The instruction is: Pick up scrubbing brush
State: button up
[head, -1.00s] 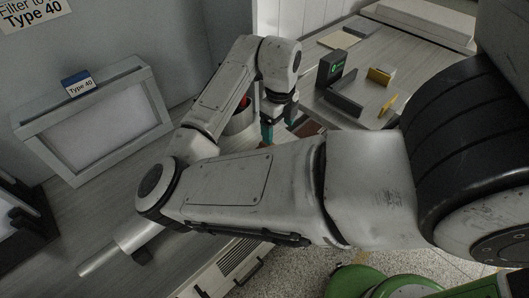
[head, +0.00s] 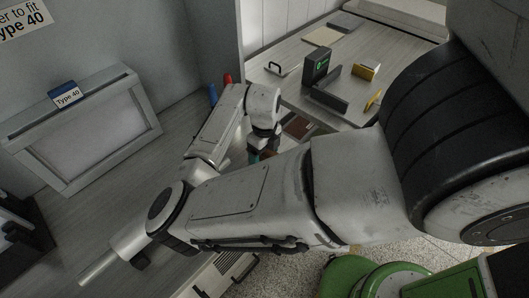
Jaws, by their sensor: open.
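My gripper (head: 258,156) shows only in part, pointing down beyond my forearm, which hides its lower end. It is open, and I see nothing held in the visible part. I cannot tell for sure which object is the scrubbing brush. A small yellow-and-pale block (head: 367,71) on the far table may be it. It sits right of a black box with a green mark (head: 317,66), well away from my gripper. A slim yellow item (head: 373,99) lies closer on the same table.
The far table (head: 290,88) also bears a dark grey angled piece (head: 326,98) and a black handle (head: 274,68). A blue item (head: 212,94) and a red one (head: 228,79) stand behind my arm. A grey framed panel (head: 85,130) leans at left. A green round thing (head: 365,278) is below.

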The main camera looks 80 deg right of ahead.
jog(key=shift+f, duration=0.15)
jog(key=c, duration=1.1)
jog(key=shift+r, duration=0.65)
jog(key=s+a+r+b, duration=0.1)
jog(key=s+a+r, duration=0.1)
jog(key=a+r, duration=0.2)
jog(key=s+a+r+b, duration=0.1)
jog(key=s+a+r, duration=0.1)
jog(key=a+r, duration=0.2)
jog(key=s+a+r+b, duration=0.1)
jog(key=s+a+r, duration=0.1)
jog(key=a+r, duration=0.1)
jog(key=shift+s+a+r+b, duration=0.3)
jog(key=shift+a+r+b, duration=0.1)
jog(key=shift+a, duration=0.35)
